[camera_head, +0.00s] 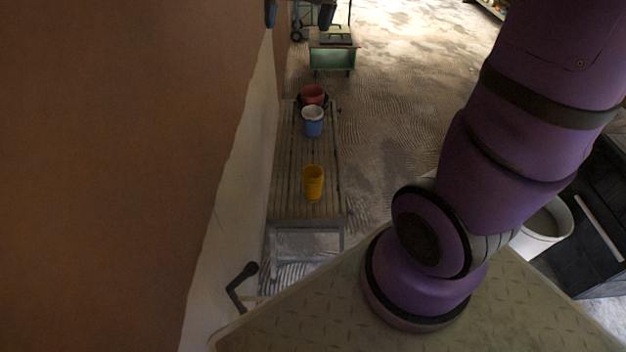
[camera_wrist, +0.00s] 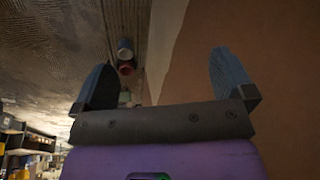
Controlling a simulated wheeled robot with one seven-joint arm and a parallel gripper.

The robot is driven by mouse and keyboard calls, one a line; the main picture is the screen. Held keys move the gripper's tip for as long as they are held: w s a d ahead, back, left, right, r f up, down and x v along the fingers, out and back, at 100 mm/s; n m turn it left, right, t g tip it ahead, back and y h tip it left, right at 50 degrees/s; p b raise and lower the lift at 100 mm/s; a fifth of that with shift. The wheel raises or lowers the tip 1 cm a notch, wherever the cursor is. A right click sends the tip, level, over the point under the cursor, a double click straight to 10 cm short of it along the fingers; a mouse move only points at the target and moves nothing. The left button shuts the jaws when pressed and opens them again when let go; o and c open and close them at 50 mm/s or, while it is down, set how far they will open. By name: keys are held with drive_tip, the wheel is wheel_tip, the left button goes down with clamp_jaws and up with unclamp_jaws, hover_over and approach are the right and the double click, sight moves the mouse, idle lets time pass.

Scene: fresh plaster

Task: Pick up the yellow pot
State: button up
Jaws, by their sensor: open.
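The yellow pot (camera_head: 313,184) stands upright on the near half of a narrow slatted bench (camera_head: 290,207) along the wall in the head view. I cannot make it out in the wrist view. My gripper (camera_wrist: 160,60) is open and empty, its two blue-grey fingers wide apart. What look like its fingertips also show at the top edge of the head view (camera_head: 298,13), beyond the far end of the bench and well away from the yellow pot.
A blue pot (camera_head: 312,122) and a red pot (camera_head: 312,95) stand at the bench's far end. The brown wall (camera_head: 110,150) borders the bench on the left. A green cart (camera_head: 332,60) stands beyond. A grey bucket (camera_head: 546,222) is at right. Floor right of the bench is clear.

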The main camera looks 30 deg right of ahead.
drive_tip(key=w+d+f+m+g, duration=0.1)
drive_tip(key=w+d+f+m, duration=0.15)
drive_tip(key=w+f, duration=0.65)
drive_tip(key=m+g+y, duration=0.1)
drive_tip(key=m+g, duration=0.3)
hover_over(313, 177)
wheel_tip(313, 177, down, 44)
drive_tip(key=shift+s+x, duration=0.2)
drive_tip(key=shift+x, duration=5.35)
drive_tip(key=shift+d+r, duration=0.1)
drive_tip(key=c, duration=1.1)
